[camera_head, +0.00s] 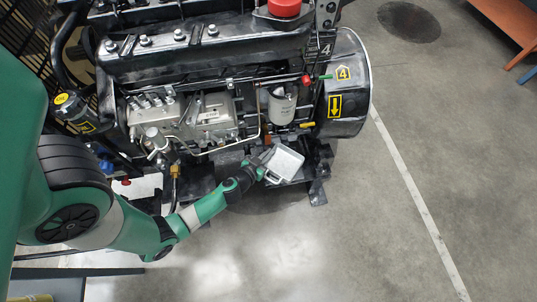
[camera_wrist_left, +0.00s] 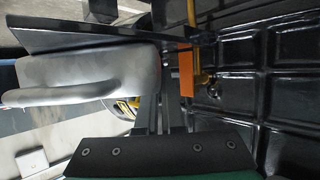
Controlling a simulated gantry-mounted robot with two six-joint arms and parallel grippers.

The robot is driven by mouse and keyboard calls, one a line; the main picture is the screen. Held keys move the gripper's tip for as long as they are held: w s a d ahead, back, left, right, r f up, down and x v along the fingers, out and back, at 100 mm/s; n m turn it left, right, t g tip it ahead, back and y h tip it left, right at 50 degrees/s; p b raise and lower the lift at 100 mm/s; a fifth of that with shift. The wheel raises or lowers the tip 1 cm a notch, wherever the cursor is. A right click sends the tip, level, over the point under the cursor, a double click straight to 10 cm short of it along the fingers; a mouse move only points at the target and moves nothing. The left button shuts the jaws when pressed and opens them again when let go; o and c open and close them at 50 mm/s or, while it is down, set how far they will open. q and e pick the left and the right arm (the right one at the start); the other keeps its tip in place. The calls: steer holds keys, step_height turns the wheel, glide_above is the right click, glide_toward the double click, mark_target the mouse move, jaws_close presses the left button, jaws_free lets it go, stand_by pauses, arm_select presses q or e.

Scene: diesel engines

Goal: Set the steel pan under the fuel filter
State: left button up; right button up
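The steel pan (camera_head: 286,162) is a pale, shallow, roughly square tray just in front of the engine. It is turned at an angle in the head view. The fuel filter (camera_head: 282,106) is a light grey canister on the engine's side, farther back than the pan. My left gripper (camera_head: 267,166) is at the pan's left edge. A smooth grey metal body with a rounded bar, probably the pan (camera_wrist_left: 95,72), fills the upper left of the left wrist view. Whether the fingers are closed on it is unclear. My right gripper is not in view.
The black diesel engine (camera_head: 205,55) rises behind the pan, with a drum-like housing (camera_head: 347,90) to the right. Dark brackets (camera_head: 318,185) lie around the pan. An orange part (camera_wrist_left: 186,75) and black ribbed surface (camera_wrist_left: 285,75) are close by. Open floor (camera_head: 350,240) lies in front.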

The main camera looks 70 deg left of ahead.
arm_select(q)
steer(key=o, duration=0.4)
steer(key=shift+v, duration=6)
